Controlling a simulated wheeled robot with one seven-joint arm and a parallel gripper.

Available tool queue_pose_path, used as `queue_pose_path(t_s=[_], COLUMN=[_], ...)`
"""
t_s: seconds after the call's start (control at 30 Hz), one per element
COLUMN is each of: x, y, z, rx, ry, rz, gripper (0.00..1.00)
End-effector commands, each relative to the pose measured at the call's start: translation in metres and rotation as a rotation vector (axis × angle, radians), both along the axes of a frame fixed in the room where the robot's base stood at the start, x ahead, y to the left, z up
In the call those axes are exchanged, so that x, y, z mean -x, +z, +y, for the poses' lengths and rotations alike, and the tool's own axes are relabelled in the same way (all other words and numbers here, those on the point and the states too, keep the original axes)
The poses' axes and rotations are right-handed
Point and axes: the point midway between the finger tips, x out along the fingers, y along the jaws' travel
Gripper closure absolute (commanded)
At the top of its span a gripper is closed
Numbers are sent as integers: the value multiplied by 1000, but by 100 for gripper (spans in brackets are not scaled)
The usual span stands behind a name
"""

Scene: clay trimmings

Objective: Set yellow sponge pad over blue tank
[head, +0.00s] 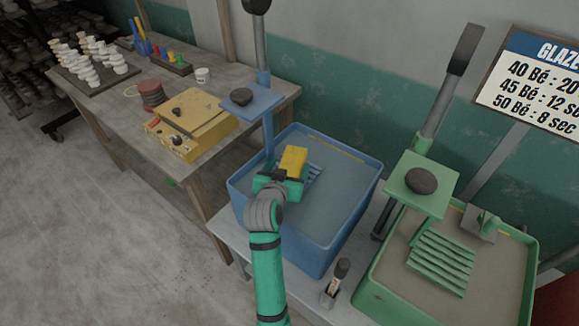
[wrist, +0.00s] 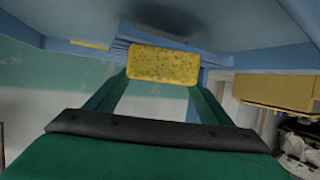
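The yellow sponge pad (head: 293,160) is a small yellow block in my gripper (head: 281,176), over the left part of the blue tank (head: 338,240). In the wrist view the sponge pad (wrist: 163,65) lies crosswise between the tips of my green fingers, one at each end, and the gripper is shut on it. The blue tank is an open box with a grey-blue surface inside. The gap between the sponge pad and that surface is hard to judge, and my gripper hides part of the tank's near left side.
A blue post with a small plate (head: 248,101) rises at the tank's left side. A blue slatted rack (head: 314,174) shows beside the sponge pad. A green tank (head: 375,296) with a lever stands to the right. A wooden table (head: 213,141) with a yellow box (head: 205,112) stands left.

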Motion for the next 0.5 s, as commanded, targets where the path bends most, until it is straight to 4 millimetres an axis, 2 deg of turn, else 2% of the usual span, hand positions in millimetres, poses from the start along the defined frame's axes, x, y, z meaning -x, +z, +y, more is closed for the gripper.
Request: queue_pose_path(t_s=[0.27,0.37,0.5], x=[4,15,39], y=[4,9,19], z=[-1,1,8], rx=[0,-1,0], ry=[-4,-3,-1], rz=[-1,-2,-2], gripper=[25,25,25])
